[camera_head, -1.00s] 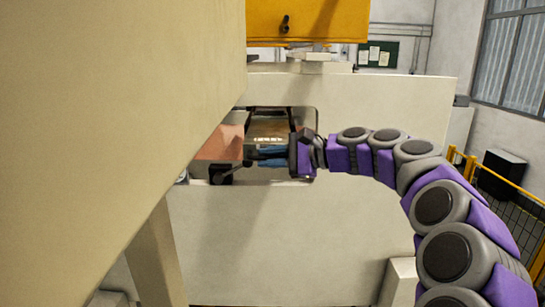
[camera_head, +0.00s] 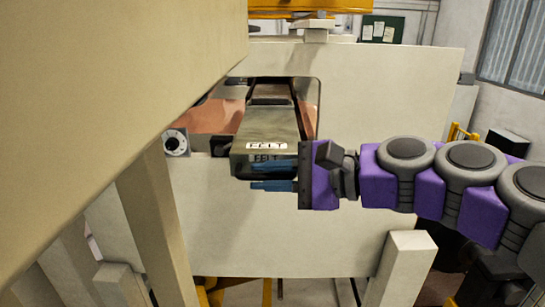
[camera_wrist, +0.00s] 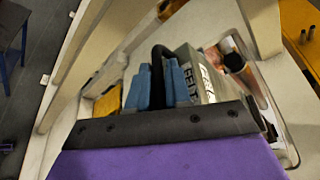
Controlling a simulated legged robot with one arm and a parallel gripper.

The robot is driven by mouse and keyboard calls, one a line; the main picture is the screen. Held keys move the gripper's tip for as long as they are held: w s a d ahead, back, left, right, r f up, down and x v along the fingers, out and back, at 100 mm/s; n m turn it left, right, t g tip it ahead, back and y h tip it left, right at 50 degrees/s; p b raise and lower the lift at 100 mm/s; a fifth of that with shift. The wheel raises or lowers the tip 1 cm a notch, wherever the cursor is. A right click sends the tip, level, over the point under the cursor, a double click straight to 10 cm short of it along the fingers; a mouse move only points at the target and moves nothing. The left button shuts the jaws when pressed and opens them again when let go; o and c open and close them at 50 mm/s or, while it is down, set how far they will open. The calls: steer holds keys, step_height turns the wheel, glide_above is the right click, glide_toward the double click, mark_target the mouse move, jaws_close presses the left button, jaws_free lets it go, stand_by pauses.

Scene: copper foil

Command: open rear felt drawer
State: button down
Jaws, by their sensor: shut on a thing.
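The felt drawer (camera_head: 268,128) is a long grey-green metal box with a white FELT label on its front end. It sticks out toward me through the opening in the beige panel. My gripper (camera_head: 254,176) is purple with blue fingers and reaches the drawer's front from the right. The exact contact is partly hidden by the fingers. The drawer's label side also shows in the wrist view (camera_wrist: 188,80).
The beige panel (camera_head: 400,105) surrounds the opening. A large beige housing (camera_head: 100,70) fills the upper left, with a leg (camera_head: 152,215) below it. Copper foil (camera_head: 210,117) lies left of the drawer. A beige post (camera_head: 405,268) stands at lower right.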

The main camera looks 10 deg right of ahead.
steer(key=s+a+b, duration=0.3)
steer(key=s, duration=1.2)
steer(key=shift+f, duration=0.1)
steer(key=c, duration=1.4)
jaws_free()
steer(key=shift+a, duration=0.1)
steer(key=shift+c, duration=0.2)
